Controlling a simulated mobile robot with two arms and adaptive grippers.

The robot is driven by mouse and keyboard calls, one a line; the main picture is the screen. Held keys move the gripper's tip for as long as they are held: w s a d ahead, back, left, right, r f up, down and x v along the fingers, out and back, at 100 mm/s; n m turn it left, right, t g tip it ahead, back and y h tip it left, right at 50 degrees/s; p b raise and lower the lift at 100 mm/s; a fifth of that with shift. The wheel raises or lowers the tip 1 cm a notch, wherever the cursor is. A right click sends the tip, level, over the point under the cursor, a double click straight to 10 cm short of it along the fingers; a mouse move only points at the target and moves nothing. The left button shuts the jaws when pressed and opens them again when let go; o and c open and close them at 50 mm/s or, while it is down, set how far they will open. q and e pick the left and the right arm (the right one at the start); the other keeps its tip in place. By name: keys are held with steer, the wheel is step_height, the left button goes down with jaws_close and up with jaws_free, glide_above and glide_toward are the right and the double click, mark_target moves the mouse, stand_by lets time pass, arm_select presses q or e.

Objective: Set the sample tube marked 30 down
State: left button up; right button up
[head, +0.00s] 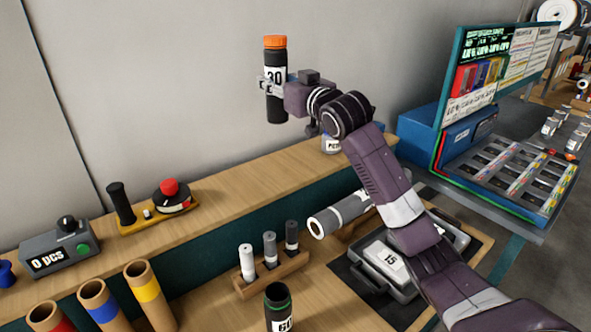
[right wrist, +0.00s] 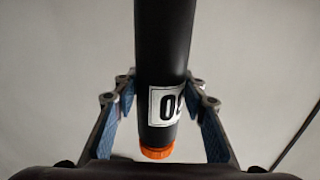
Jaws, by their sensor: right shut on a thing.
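The sample tube marked 30 (head: 275,105) is black with an orange cap and a white label. My right gripper (head: 268,84) is shut on its middle and holds it upright, in front of the grey wall and above the wooden shelf (head: 235,185). In the right wrist view the tube (right wrist: 162,60) stands between the two blue-padded fingers (right wrist: 165,105), its orange cap at the bottom of the picture. My left gripper is not in view.
On the shelf stand a counter box (head: 62,248), a base with a red button (head: 170,190) and a small jar (head: 331,145). Below are a rack of small tubes (head: 270,275), a tube marked 60 (head: 280,308) and cardboard tubes (head: 150,295). The shelf's middle is clear.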

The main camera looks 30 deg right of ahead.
steer(key=shift+w+d+f, duration=0.15)
steer(key=shift+d+f, duration=0.15)
steer(key=shift+d, duration=0.25)
steer(key=f, duration=0.4)
steer(key=f+p, duration=0.1)
steer(key=f, duration=0.1)
steer(key=shift+s, duration=0.4)
arm_select(q)
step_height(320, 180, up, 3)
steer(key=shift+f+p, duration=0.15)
steer(key=shift+p, duration=0.7)
arm_select(e)
step_height(320, 180, down, 12)
steer(key=shift+f, duration=0.25)
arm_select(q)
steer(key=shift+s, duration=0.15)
arm_select(e)
steer(key=shift+w, duration=0.1)
steer(key=shift+f, duration=0.15)
steer(key=o, duration=1.2)
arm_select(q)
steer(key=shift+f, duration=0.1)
